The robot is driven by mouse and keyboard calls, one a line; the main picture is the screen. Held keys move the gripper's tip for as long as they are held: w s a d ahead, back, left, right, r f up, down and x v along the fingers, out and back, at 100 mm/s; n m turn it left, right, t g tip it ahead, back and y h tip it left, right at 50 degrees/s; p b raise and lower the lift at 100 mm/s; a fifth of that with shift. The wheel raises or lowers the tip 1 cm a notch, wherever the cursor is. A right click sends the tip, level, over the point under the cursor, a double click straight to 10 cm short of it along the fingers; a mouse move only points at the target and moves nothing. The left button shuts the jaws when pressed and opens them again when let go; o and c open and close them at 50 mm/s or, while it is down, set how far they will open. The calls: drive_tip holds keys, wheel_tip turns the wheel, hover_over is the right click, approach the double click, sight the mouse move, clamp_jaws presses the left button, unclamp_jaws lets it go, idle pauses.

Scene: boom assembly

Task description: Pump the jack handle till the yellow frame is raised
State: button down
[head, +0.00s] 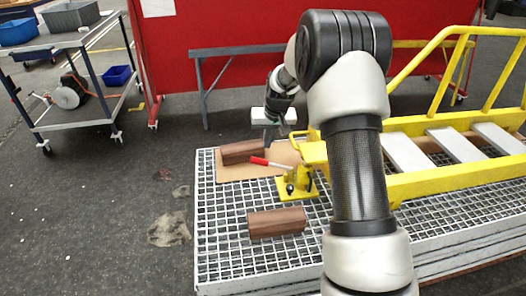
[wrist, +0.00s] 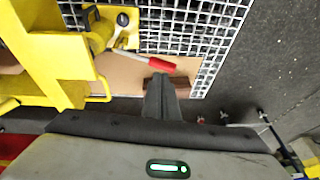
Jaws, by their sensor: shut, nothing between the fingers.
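The yellow frame (head: 440,178) lies along the right of the grating in the head view; it also fills the left of the wrist view (wrist: 48,65). My gripper (head: 268,143) is shut and empty, fingers down, just above and behind the red grip. In the wrist view the shut fingertips (wrist: 158,80) appear beside the grip; contact cannot be told.
A dark wood block (head: 242,151) lies on a cardboard sheet (head: 230,173) close to the handle. Another wood block (head: 277,222) lies nearer on the grating (head: 222,255). A red panel (head: 230,60) and grey trestle (head: 235,50) stand behind. A cart (head: 75,80) is at left.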

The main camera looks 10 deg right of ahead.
drive_tip(key=shift+t+y, duration=0.3)
drive_tip(key=shift+y, duration=0.1)
drive_tip(key=r, duration=0.1)
drive_tip(key=d+r, duration=0.1)
drive_tip(key=r, duration=0.1)
drive_tip(key=shift+w+d+r, duration=0.1)
drive_tip(key=shift+d+r, duration=0.2)
drive_tip(key=shift+d, duration=0.1)
drive_tip(key=shift+f, duration=0.1)
drive_tip(key=b, duration=0.1)
approach(260, 159)
drive_tip(key=x, duration=0.5)
drive_tip(key=shift+w, duration=0.1)
drive_tip(key=shift+w+a+f, duration=0.15)
drive_tip(key=shift+a+f, duration=0.05)
drive_tip(key=shift+f, duration=0.15)
